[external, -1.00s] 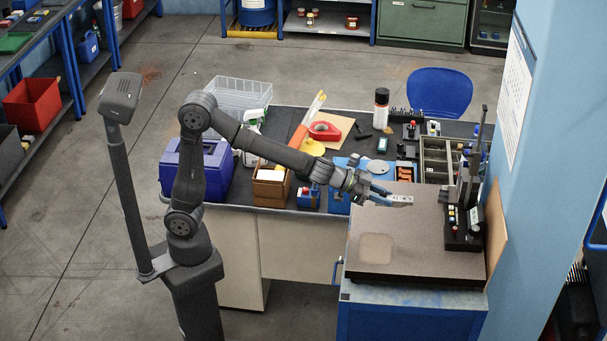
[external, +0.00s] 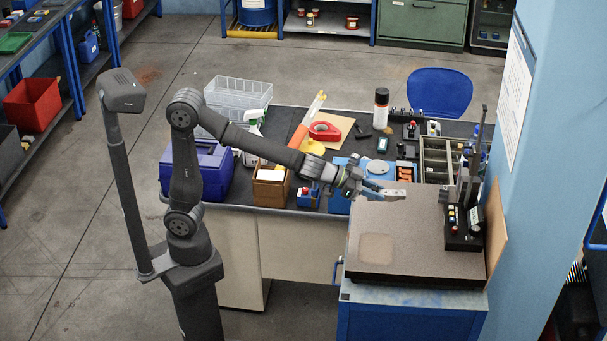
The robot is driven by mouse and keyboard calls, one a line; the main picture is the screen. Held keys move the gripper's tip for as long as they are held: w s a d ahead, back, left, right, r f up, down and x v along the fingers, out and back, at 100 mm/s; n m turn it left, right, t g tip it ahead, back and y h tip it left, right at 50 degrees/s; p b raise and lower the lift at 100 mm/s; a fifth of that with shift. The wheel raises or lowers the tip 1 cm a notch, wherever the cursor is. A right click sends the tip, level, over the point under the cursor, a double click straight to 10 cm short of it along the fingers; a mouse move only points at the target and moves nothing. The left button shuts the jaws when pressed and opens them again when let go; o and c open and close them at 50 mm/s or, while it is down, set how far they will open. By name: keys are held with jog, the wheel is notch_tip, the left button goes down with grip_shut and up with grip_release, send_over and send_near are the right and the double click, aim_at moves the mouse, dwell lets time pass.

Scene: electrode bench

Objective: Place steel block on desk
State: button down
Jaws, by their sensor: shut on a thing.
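My gripper (external: 388,192) is shut on a small steel block (external: 397,193), which shows as a light grey piece at the fingertips. It holds the block above the back left part of the speckled grey-brown plate (external: 425,244) on the blue cabinet. The gap between the block and the plate cannot be told exactly. The dark-topped desk (external: 340,142) stretches behind and to the left of the gripper. My fingers hide part of the block.
A black height stand (external: 466,215) rises at the right of the plate. A blue case (external: 196,170), a brown box (external: 271,186), a red tape dispenser (external: 325,131), a spray can (external: 381,108) and a compartment tray (external: 438,158) crowd the desk. The plate's front is clear.

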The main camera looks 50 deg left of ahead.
aim_at(388, 211)
jog(key=shift+n+t+y, duration=0.7)
jog(key=shift+n+y, duration=0.1)
jog(key=shift+n, duration=0.1)
jog(key=w+a+f, duration=0.1)
jog(key=w+a, duration=0.1)
jog(key=a, duration=0.2)
jog(key=w+a+f, duration=0.1)
jog(key=w+a, duration=0.2)
jog(key=a, duration=0.1)
jog(key=w+a+f, duration=0.1)
jog(key=w+a, duration=0.2)
jog(key=a, duration=0.2)
jog(key=shift+a+f, duration=0.1)
jog(key=shift+f, duration=0.05)
jog(key=w+a+f+n+y, duration=0.1)
jog(key=a+f, duration=0.5)
jog(key=a, duration=0.4)
jog(key=w+a+f+n+t+y, duration=0.1)
jog(key=w+a+f, duration=0.1)
jog(key=a+f, duration=0.4)
jog(key=w+a+f+n+y, duration=0.1)
jog(key=a+f, duration=0.6)
jog(key=a, duration=0.7)
jog(key=shift+w+t, duration=0.3)
jog(key=shift+w, duration=0.2)
